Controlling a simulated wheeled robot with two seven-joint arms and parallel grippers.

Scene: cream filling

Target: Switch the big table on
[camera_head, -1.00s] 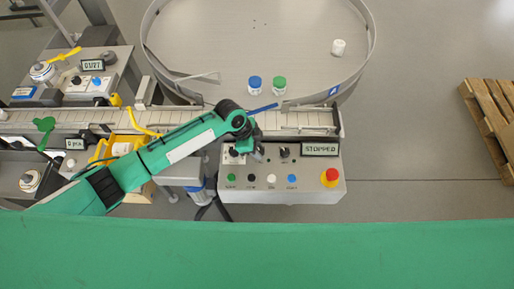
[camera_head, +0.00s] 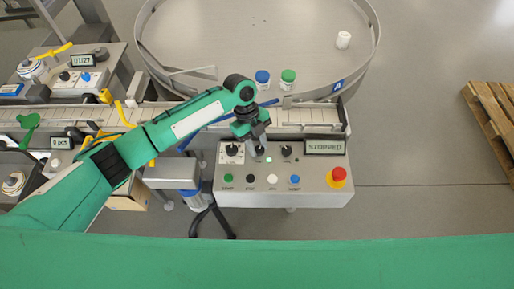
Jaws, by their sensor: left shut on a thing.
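The big round table (camera_head: 215,40) is a grey disc with a raised rim at the top. In front of it stands a grey control panel (camera_head: 318,188) with black knobs, a row of buttons and a red stop button (camera_head: 338,176). The panel display (camera_head: 325,147) reads STOPPED. My left gripper (camera_head: 261,152) points down at the panel's upper part, shut on the middle black knob (camera_head: 261,149), which it partly hides. One knob (camera_head: 232,150) stands left of it and another (camera_head: 287,151) right. A small pale green light (camera_head: 268,160) shows beside the fingertips. My right gripper is out of view.
Blue-capped (camera_head: 262,79) and green-capped (camera_head: 288,78) jars stand near the table's front edge, and a white jar (camera_head: 343,39) at its right. A conveyor (camera_head: 310,117) runs behind the panel. A wooden pallet (camera_head: 492,118) lies right; the floor between is clear.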

